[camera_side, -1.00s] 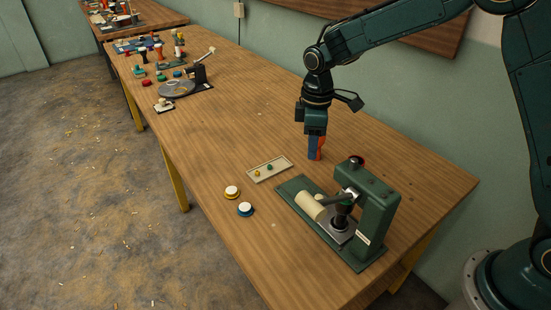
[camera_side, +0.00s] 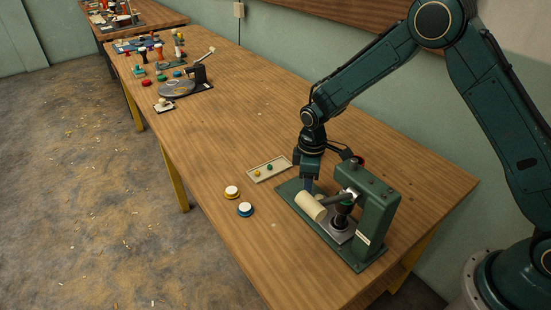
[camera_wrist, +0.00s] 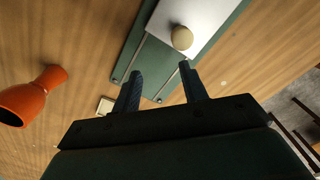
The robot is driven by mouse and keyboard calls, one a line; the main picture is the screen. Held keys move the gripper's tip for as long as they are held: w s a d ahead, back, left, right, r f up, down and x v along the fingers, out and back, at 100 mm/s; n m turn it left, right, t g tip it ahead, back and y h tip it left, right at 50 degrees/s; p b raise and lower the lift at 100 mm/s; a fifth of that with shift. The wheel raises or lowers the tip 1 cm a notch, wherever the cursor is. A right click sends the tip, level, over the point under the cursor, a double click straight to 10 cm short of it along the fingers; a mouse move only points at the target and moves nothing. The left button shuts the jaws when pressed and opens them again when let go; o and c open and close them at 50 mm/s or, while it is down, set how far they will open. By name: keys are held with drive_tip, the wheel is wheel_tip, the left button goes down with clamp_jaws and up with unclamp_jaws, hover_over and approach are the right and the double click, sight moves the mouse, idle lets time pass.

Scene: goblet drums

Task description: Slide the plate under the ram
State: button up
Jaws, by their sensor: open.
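The green press (camera_side: 375,205) stands near the front of the table on a flat green base. Its dark ram (camera_side: 343,214) points down over the silver plate (camera_side: 341,236); I cannot tell how well they line up. In the wrist view the plate (camera_wrist: 198,18) lies on the railed green base (camera_wrist: 150,65), with a round cream knob (camera_wrist: 182,38) on it. My gripper (camera_side: 308,187) is low at the base's far end, partly hidden behind a cream cylinder (camera_side: 310,206). In the wrist view my open, empty gripper (camera_wrist: 160,69) has fingers apart over the base, short of the knob.
An orange goblet-shaped drum (camera_wrist: 35,95) shows in the wrist view.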

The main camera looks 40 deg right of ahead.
drive_tip(key=w, duration=0.1)
drive_tip(key=w+f, duration=0.1)
drive_tip(key=w, duration=0.1)
drive_tip(key=shift+w+r, duration=0.1)
drive_tip(key=shift+w, duration=1)
wheel_tip(320, 180, up, 13)
drive_tip(key=shift+s+r, duration=0.1)
drive_tip(key=shift+r, duration=2.95)
drive_tip(key=shift+r, duration=0.1)
